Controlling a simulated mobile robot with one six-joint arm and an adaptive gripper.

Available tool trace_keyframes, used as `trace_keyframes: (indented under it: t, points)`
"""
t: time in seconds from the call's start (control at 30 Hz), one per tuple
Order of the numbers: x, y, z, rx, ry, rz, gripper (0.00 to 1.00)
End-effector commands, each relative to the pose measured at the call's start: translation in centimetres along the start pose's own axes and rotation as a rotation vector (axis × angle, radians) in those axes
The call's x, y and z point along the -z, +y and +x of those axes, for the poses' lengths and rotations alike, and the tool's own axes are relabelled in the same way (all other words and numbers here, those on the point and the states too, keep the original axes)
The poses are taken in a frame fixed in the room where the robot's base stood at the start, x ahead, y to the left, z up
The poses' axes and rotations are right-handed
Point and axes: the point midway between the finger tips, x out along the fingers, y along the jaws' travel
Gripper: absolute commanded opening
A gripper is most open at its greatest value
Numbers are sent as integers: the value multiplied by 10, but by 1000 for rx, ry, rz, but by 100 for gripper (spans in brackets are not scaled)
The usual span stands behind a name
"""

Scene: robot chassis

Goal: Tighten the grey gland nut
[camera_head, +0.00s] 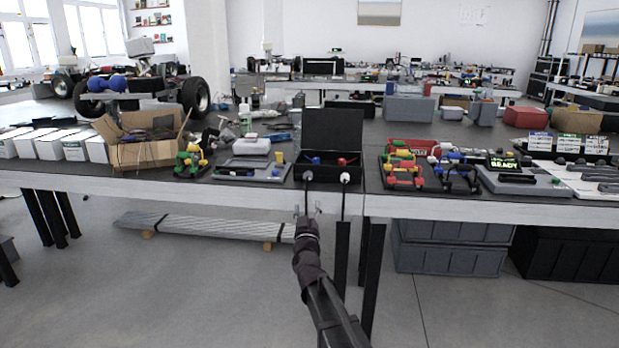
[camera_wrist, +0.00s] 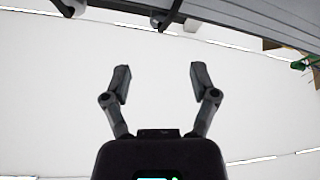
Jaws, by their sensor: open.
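A black box (camera_head: 333,130) with its lid raised stands at the table's front edge in the head view. Two cable glands sit low on its front: a greyish one (camera_head: 308,175) on the left and a whiter one (camera_head: 345,178) on the right, each with a cable hanging down. My gripper (camera_head: 307,210) is open and empty, below the left gland and apart from it. In the wrist view my gripper's fingers (camera_wrist: 162,82) are spread with nothing between them. Two gland-like fittings (camera_wrist: 165,14) show at the top edge, beyond the fingertips; their colours are unclear.
The table's front edge (camera_head: 200,183) runs just above my gripper. A grey tray (camera_head: 252,170) lies left of the box, and a stand of red, green and yellow parts (camera_head: 403,172) lies right. Dark table legs stand right of my arm. The floor below is mostly clear.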

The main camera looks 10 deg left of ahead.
Motion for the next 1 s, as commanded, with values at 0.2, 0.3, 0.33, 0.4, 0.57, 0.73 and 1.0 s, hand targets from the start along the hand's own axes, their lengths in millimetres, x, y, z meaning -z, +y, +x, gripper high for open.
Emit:
trace_keyframes:
  t: [0.2, 0.3, 0.33, 0.4, 0.57, 0.73, 1.0]
  points:
    - [1, 0, 27, 0, 0, 0, 76]
    - [2, 0, 42, -1, 0, 0, 76]
    - [2, 0, 47, -1, 0, 0, 76]
    - [2, 0, 58, -1, 0, 0, 76]
    - [2, 0, 82, 0, 0, 0, 76]
    - [2, 0, 106, 1, 0, 1, 76]
    - [1, 0, 127, 1, 0, 0, 76]
